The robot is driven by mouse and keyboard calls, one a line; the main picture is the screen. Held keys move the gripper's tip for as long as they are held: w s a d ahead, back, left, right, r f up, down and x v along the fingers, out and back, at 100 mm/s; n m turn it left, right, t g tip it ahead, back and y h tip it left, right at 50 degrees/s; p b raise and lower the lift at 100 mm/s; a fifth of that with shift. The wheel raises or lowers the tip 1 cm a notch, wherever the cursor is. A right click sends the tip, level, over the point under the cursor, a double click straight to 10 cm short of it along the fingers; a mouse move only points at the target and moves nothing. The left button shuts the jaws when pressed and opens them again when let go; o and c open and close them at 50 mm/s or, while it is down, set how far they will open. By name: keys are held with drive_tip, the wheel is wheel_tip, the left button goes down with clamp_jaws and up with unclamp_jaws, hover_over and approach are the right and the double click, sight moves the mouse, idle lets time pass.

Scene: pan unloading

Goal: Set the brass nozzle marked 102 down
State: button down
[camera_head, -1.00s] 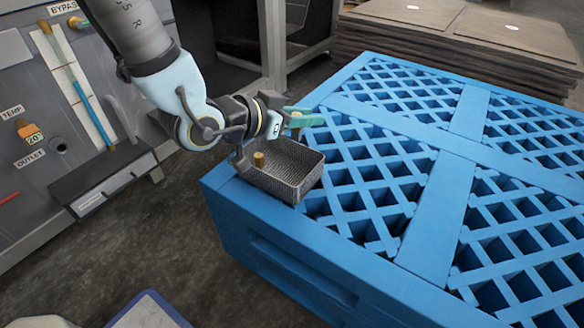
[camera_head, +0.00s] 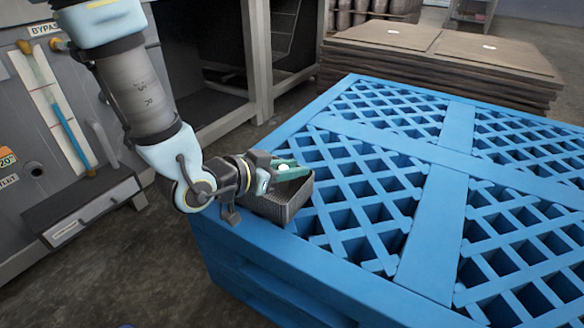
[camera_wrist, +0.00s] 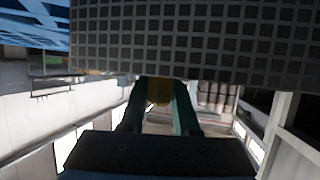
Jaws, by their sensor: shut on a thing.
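My gripper (camera_head: 290,172) is shut on a small brass nozzle (camera_wrist: 160,92). In the head view only a pale spot of the nozzle (camera_head: 283,168) shows between the green fingers. In the wrist view its brass body sits between the two fingers (camera_wrist: 158,108). No number can be read on it. The gripper is over the far side of a grey mesh basket (camera_head: 282,208) at the near left corner of the blue pallet. The basket's mesh wall (camera_wrist: 200,45) fills the top of the wrist view. The inside of the basket is mostly hidden by my gripper.
The blue lattice pallet (camera_head: 425,240) has many open holes and a free top to the right. A stack of brown sheets (camera_head: 440,55) stands behind it. A grey machine panel (camera_head: 30,130) with a drawer (camera_head: 90,215) is at the left.

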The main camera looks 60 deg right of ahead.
drive_tip(key=shift+f, duration=0.5)
drive_tip(key=c, duration=0.9)
unclamp_jaws()
drive_tip(key=shift+r, duration=0.3)
drive_tip(key=p+v, duration=0.4)
drive_tip(key=r+p+v, duration=0.1)
drive_tip(key=p+v, duration=0.1)
drive_tip(key=v, duration=0.1)
drive_tip(key=shift+d+r, duration=0.15)
drive_tip(key=shift+d, duration=0.15)
drive_tip(key=shift+w+a+p, duration=0.15)
drive_tip(key=shift+a+p, duration=0.05)
drive_tip(key=shift+p, duration=1.05)
